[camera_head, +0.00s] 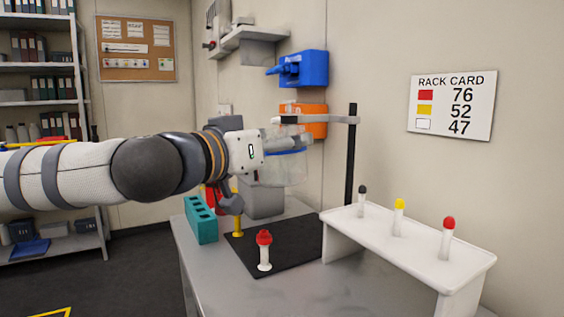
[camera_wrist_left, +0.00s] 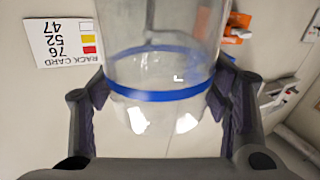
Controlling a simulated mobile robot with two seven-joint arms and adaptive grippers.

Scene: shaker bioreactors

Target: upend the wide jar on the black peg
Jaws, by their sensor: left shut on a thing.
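The wide jar (camera_head: 288,170) is clear with a blue band. It is held up above the table, partly hidden behind my left wrist in the head view. In the left wrist view the jar (camera_wrist_left: 160,50) stands between the two fingers of my left gripper (camera_wrist_left: 160,94), which is shut on it around the blue band. Which end is its mouth I cannot tell. The black peg (camera_head: 362,194) stands upright at the left end of a white rack (camera_head: 420,243), to the right of the jar and apart from it. My right gripper is not in view.
Yellow (camera_head: 399,210) and red (camera_head: 448,230) pegs share the rack. A black stand (camera_head: 351,150) with a grey clamp arm rises behind the rack, close to the jar. A red-topped piece (camera_head: 264,250) stands on a black mat (camera_head: 295,252). A teal block (camera_head: 201,220) is at left.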

